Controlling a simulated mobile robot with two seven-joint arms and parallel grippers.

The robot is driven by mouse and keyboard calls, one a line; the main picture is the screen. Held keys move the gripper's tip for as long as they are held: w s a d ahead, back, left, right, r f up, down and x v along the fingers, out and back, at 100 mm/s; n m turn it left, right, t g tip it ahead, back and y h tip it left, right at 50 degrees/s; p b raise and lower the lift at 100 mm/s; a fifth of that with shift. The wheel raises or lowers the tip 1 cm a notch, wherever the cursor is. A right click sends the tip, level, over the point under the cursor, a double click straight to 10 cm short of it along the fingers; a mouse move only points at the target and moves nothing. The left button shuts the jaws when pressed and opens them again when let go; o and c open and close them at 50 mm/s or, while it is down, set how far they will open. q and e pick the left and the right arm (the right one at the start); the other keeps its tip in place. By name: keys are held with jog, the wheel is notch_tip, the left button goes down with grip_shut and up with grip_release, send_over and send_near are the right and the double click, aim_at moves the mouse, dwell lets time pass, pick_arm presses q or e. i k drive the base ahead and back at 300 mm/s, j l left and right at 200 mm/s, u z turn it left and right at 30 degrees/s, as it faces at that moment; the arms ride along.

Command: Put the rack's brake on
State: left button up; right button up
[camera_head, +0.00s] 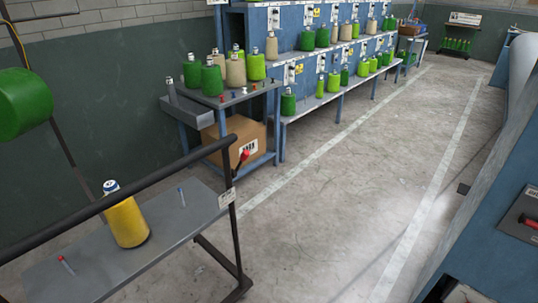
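The rack (237,240) stands at the front left, with a dark tube frame, a top bar sloping across the view and a grey shelf. A short black lever with a red knob (245,154) sits on its right post, tilted up and to the right; it looks like the brake lever. A small white tag (226,198) hangs on the post below it. A yellow yarn cone (128,222) stands on the shelf, between pegs. A green cone (24,103) is held on the rack at the far left. Neither of my grippers shows.
A grey side table (252,92) with green and beige cones stands behind the rack, a cardboard box (240,136) beneath it. A blue machine (290,77) runs along the back. Another blue unit (480,215) stands at right. The marked aisle floor (345,185) between is clear.

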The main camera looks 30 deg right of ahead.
aim_at(244, 156)
jog(key=i+j+z, duration=0.1)
jog(key=z, duration=0.3)
jog(key=i+j+z, duration=0.1)
jog(key=j+z, duration=0.25)
jog(key=l+u, duration=0.2)
jog(key=u, duration=1)
jog(key=i+l+u, duration=0.1)
jog(key=l+u, duration=0.9)
jog(key=l, duration=0.2)
jog(key=k+l+u, duration=0.2)
jog(key=l, duration=0.15)
jog(key=k+l, duration=0.1)
jog(key=l, duration=0.45)
jog(key=l+u, duration=0.1)
jog(key=l, duration=0.45)
jog(key=k+l, duration=0.2)
jog(key=l, duration=0.3)
jog(key=i+u, duration=0.05)
